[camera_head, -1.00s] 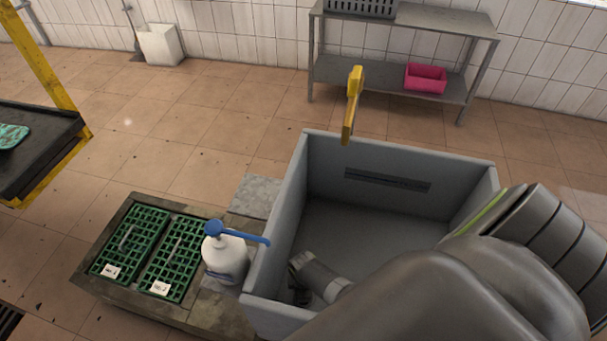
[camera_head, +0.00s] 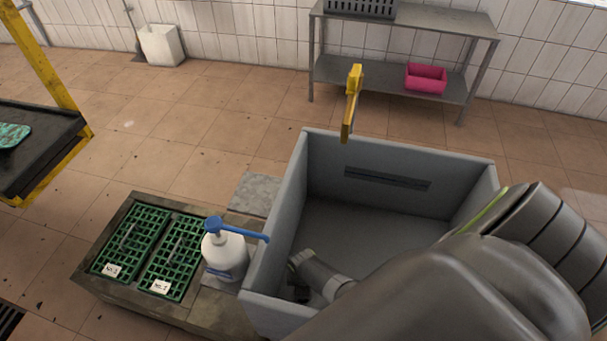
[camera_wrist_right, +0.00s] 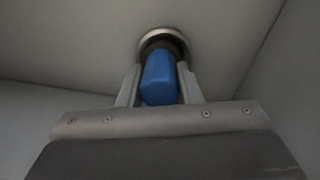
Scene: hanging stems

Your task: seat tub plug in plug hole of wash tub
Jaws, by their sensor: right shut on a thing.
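The grey wash tub (camera_head: 395,160) stands at the centre right of the head view, with my right arm reaching down into it. In the right wrist view, my right gripper (camera_wrist_right: 160,88) is shut on the blue grip of the tub plug (camera_wrist_right: 159,78). The plug's dark base lies at the plug hole (camera_wrist_right: 165,36), inside or against its pale metal ring. I cannot tell how deep it sits. In the head view my right gripper (camera_head: 299,279) is low near the tub's left wall, and the plug cannot be made out there. My left gripper is not in view.
A white pump bottle (camera_head: 225,257) with a blue spout stands close by the tub's left wall. Two green grates (camera_head: 150,250) lie left of it. A yellow lever (camera_head: 351,105) rises at the tub's back rim. A metal shelf (camera_head: 400,75) stands behind.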

